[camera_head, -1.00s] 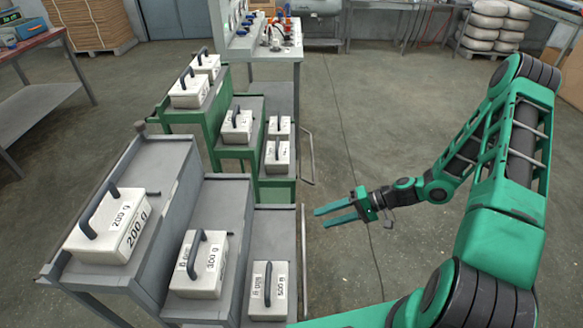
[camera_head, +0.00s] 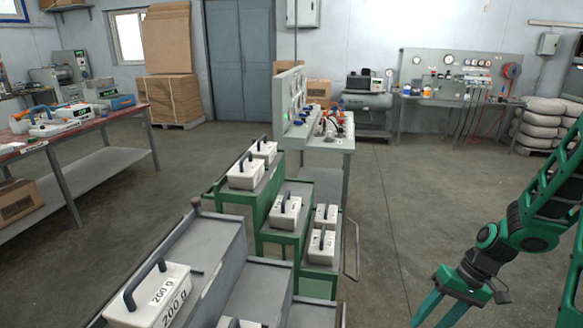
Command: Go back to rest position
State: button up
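My gripper (camera_head: 436,311) is at the bottom right of the head view, pointing down and to the left over the open floor. Its two green fingers are apart with nothing between them, and their tips run to the bottom edge of the picture. My green arm comes in from the right edge. The gripper is clear of the stepped carts and touches nothing that I can see.
A grey stepped cart (camera_head: 203,242) with a white 200 g box (camera_head: 150,298) stands at the bottom left. A green stepped cart (camera_head: 288,238) with several white boxes is behind it. A red-topped table (camera_head: 91,129) is at left. Concrete floor (camera_head: 385,215) is free in the middle.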

jog(key=s+d+r+m+h, duration=0.2)
jog(key=s+d+r, duration=0.1)
jog(key=s+r, duration=0.6)
jog(key=s+d+r+m+t+h, duration=0.1)
jog(key=s+d+r+m+h, duration=0.1)
jog(key=s+r, duration=0.7)
jog(key=shift+d+r+m+h, duration=0.3)
jog(key=shift+d+r+m, duration=0.3)
jog(key=shift+r, duration=0.45)
